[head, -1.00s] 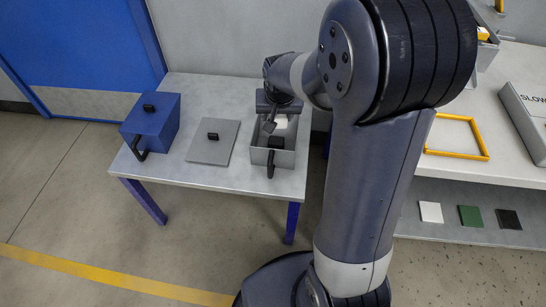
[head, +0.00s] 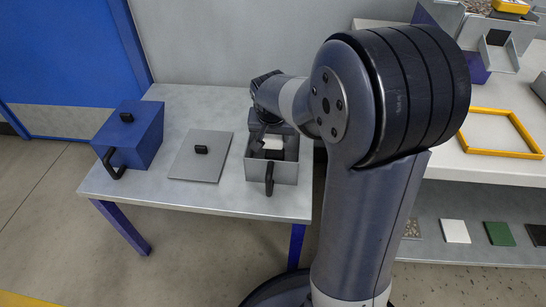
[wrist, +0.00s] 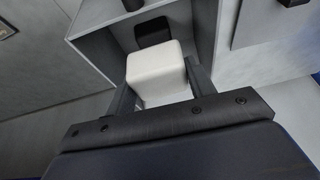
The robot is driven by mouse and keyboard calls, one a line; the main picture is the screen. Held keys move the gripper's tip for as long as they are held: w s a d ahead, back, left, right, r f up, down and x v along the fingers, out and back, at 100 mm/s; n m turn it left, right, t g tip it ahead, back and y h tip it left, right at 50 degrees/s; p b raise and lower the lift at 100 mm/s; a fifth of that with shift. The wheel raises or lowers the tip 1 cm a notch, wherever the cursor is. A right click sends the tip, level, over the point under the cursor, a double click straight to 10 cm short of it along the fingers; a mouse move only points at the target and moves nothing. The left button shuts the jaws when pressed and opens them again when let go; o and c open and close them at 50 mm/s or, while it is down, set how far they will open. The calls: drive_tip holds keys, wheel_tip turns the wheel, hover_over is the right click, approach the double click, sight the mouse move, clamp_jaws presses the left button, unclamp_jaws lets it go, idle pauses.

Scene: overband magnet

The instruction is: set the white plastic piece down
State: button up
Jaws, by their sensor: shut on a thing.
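The white plastic piece (head: 272,143) is a pale block with rounded edges, over or inside the open grey box (head: 286,173). In the wrist view the white plastic piece (wrist: 157,68) sits between the two fingers of my gripper (wrist: 160,92), which is shut on it. The grey box walls (wrist: 92,48) rise around and beyond it in that view. A black thing (wrist: 153,31) shows inside the box, just past the piece. I cannot tell whether the piece touches the box floor. In the head view my arm partly hides the gripper.
A grey lid with a black knob (head: 184,167) lies flat left of the box. A blue lidded box (head: 128,135) stands at the table's left. The grey table (head: 225,197) has bare room in front. A shelf (head: 468,240) with small sample tiles and a yellow frame (head: 463,144) are right.

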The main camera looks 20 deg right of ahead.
wheel_tip(320, 180, down, 6)
drive_tip(key=shift+r+b, duration=0.1)
drive_tip(key=shift+b, duration=1)
drive_tip(key=o, duration=1)
drive_tip(key=p+v, duration=0.4)
drive_tip(key=v, duration=0.8)
